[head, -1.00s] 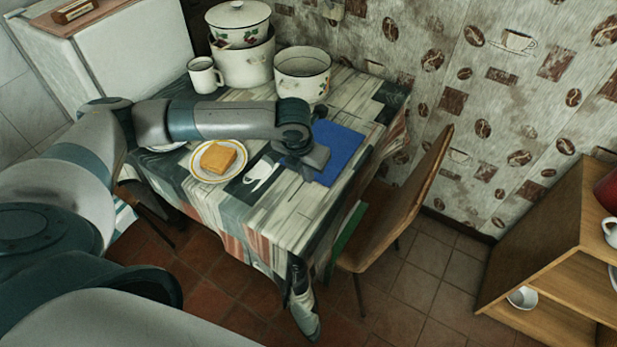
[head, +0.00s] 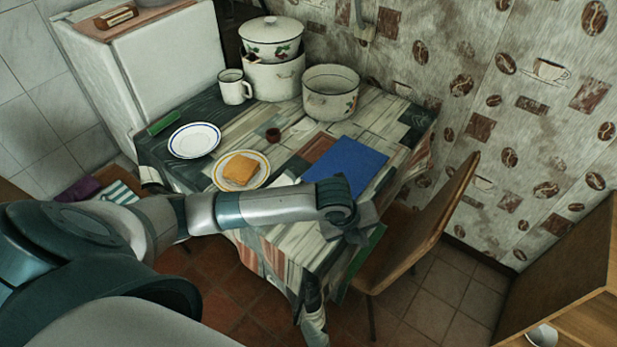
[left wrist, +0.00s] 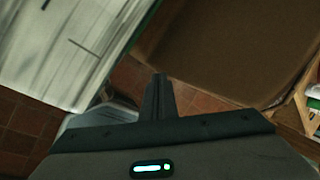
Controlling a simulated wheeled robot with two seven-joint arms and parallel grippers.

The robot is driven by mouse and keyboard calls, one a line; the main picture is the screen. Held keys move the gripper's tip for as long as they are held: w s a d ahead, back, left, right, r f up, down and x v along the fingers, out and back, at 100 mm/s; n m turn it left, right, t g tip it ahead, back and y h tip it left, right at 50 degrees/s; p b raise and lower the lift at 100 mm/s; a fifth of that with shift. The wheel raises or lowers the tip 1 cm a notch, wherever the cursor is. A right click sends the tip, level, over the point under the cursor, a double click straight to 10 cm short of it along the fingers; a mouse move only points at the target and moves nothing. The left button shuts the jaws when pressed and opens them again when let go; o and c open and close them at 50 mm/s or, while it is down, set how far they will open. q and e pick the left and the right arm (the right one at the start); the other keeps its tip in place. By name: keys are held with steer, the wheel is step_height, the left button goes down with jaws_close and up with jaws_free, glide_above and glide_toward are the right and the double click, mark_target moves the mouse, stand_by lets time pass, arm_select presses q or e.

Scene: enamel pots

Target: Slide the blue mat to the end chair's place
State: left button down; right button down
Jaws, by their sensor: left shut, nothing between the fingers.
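The blue mat (head: 347,164) lies flat on the table (head: 215,115), near its right side. The end chair (head: 412,232) stands at the table's right side, its wooden back toward the wall. My left gripper (head: 362,228) is shut and empty, near the table's edge by the chair, in front of the mat and apart from it. My forearm crosses over the table's front part. In the left wrist view the shut fingers (left wrist: 158,85) show between the tabletop (left wrist: 62,45) and the brown chair seat (left wrist: 225,45). My right gripper is out of view.
A wooden shelf (head: 565,285) is at the right.

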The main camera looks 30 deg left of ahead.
arm_select(q)
steer(key=s+f+n, duration=1.1)
steer(key=n, duration=0.5)
steer(key=s+a+f+n+y, duration=0.15)
steer(key=s+f, duration=0.25)
steer(key=f, duration=0.4)
steer(key=s+a+f+n+b, duration=0.1)
steer(key=s+a+f+n, duration=0.25)
steer(key=f, duration=0.45)
steer(key=s+a+f+n+y, duration=0.1)
steer(key=s+a+f+n, duration=0.1)
steer(key=s+f, duration=0.45)
steer(key=s+a+f+n+g, duration=0.1)
steer(key=s+a+f, duration=0.1)
steer(key=s+f, duration=0.6)
steer(key=s+a+f+n+g, duration=0.1)
steer(key=s+f, duration=0.7)
steer(key=s, duration=0.4)
steer(key=shift+s+a+g+b, duration=0.3)
steer(key=shift+s+a+b, duration=0.05)
steer(key=shift+s+a, duration=0.05)
steer(key=shift+w, duration=0.1)
